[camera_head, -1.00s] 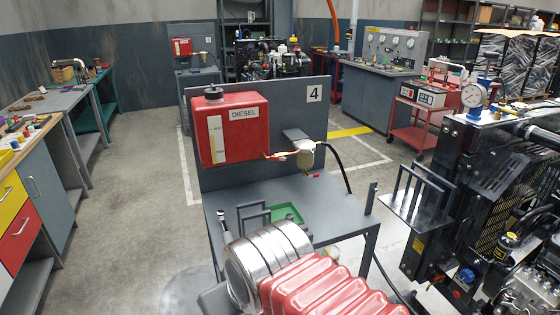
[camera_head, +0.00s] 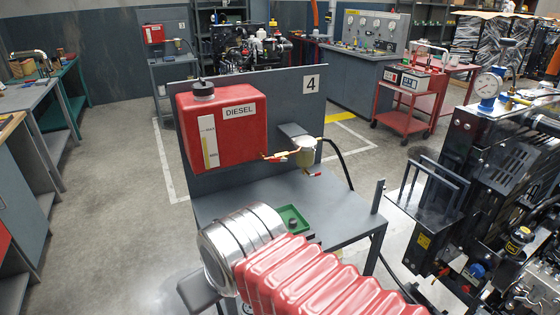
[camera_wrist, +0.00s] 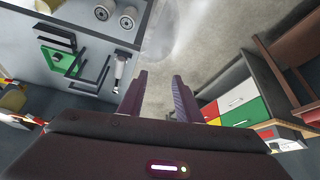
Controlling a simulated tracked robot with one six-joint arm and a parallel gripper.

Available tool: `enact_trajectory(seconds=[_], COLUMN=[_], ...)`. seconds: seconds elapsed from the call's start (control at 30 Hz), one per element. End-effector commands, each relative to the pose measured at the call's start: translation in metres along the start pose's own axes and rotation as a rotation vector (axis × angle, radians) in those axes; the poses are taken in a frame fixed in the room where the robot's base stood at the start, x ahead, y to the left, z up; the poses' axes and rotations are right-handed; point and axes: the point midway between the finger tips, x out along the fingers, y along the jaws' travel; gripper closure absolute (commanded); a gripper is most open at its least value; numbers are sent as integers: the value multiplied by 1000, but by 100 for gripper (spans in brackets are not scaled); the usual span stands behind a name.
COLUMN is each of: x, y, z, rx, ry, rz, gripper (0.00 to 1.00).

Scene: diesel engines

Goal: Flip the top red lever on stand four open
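Stand four (camera_head: 292,90) carries a red diesel tank (camera_head: 222,130) on its upright panel, with a "4" plate at the top right. A top red lever (camera_head: 277,157) sits on the fuel line between the tank and the fuel filter (camera_head: 305,153). A second small red lever (camera_head: 314,173) shows just below the filter. My arm's silver and red sections stand in front of the stand's table and hide part of it. In the wrist view my gripper (camera_wrist: 157,88) has its two fingers apart with nothing between them, pointing toward the floor beside the stand. I cannot make out the top lever there.
A green tray (camera_head: 291,219) lies on the stand's table (camera_head: 345,205); it also shows in the wrist view (camera_wrist: 66,61). A black engine (camera_head: 480,170) stands close on the right. A workbench (camera_head: 20,160) is at the left. Open floor (camera_head: 115,170) lies left of the stand.

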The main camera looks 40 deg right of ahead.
Motion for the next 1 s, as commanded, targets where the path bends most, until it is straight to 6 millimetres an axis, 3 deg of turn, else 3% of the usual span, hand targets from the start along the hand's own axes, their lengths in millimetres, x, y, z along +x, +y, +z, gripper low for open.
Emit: enact_trajectory(seconds=[0.2, 0.47, 0.57, 0.73, 1.0], x=[0, 7, 16, 33, 51], y=[0, 14, 33, 86, 174], z=[0, -12, -29, -66, -112], rx=[0, 29, 66, 146, 228], ry=[0, 32, 80, 201, 408], rz=[0, 33, 79, 184, 315], gripper=[69, 51, 44, 33, 33])
